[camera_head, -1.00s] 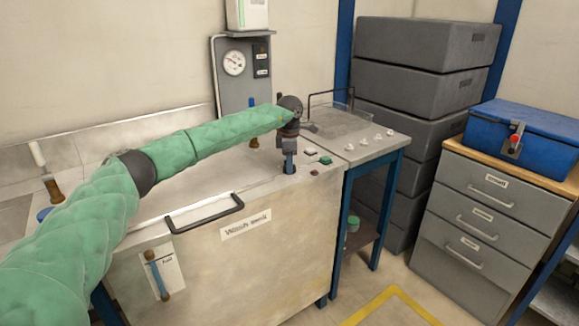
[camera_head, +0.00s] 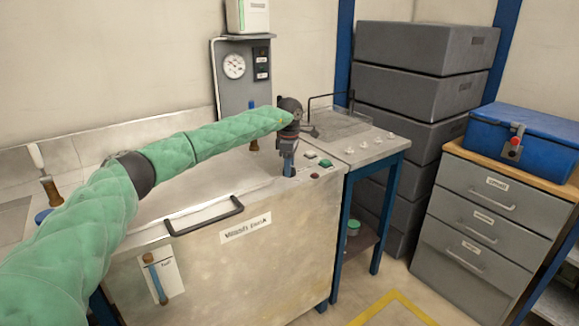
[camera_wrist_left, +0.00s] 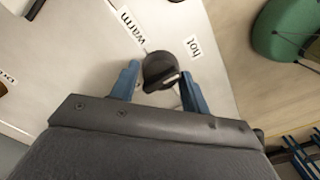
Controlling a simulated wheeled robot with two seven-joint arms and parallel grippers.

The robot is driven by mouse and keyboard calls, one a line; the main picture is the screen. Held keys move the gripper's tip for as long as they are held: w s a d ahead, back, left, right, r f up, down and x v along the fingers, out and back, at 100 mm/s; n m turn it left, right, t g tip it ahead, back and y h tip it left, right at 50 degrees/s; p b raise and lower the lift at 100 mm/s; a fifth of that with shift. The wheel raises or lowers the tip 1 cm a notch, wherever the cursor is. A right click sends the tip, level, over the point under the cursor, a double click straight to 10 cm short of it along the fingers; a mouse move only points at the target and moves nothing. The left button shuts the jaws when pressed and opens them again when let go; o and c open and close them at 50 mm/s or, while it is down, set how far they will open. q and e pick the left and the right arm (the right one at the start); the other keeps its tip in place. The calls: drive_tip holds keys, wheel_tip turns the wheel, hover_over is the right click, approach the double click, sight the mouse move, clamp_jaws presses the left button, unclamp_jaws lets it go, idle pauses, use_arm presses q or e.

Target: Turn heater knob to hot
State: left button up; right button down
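The heater knob (camera_wrist_left: 161,72) is dark and round with a pale mark on it. It shows in the left wrist view, on a light panel between the labels "warm" (camera_wrist_left: 131,25) and "hot" (camera_wrist_left: 194,47). My left gripper (camera_wrist_left: 160,78) has its two blue fingers on either side of the knob, with a narrow gap visible beside it. In the head view my left gripper (camera_head: 288,165) points down at the front right corner of the wash tank top (camera_head: 230,175), and the knob is hidden there. My right gripper is in no view.
A green button (camera_head: 326,163) and a red button (camera_head: 315,175) are close to the gripper. A black handle (camera_head: 205,217) is on the tank front. A side table (camera_head: 375,150) with small knobs stands right, beside stacked grey crates (camera_head: 425,90). A gauge panel (camera_head: 240,75) rises behind.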

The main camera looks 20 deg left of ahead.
use_arm(q)
drive_tip(key=shift+o, duration=1.3)
drive_tip(key=shift+r, duration=0.45)
wheel_tip(320, 180, up, 7)
drive_tip(key=shift+f+b, duration=0.1)
drive_tip(key=shift+b, duration=0.4)
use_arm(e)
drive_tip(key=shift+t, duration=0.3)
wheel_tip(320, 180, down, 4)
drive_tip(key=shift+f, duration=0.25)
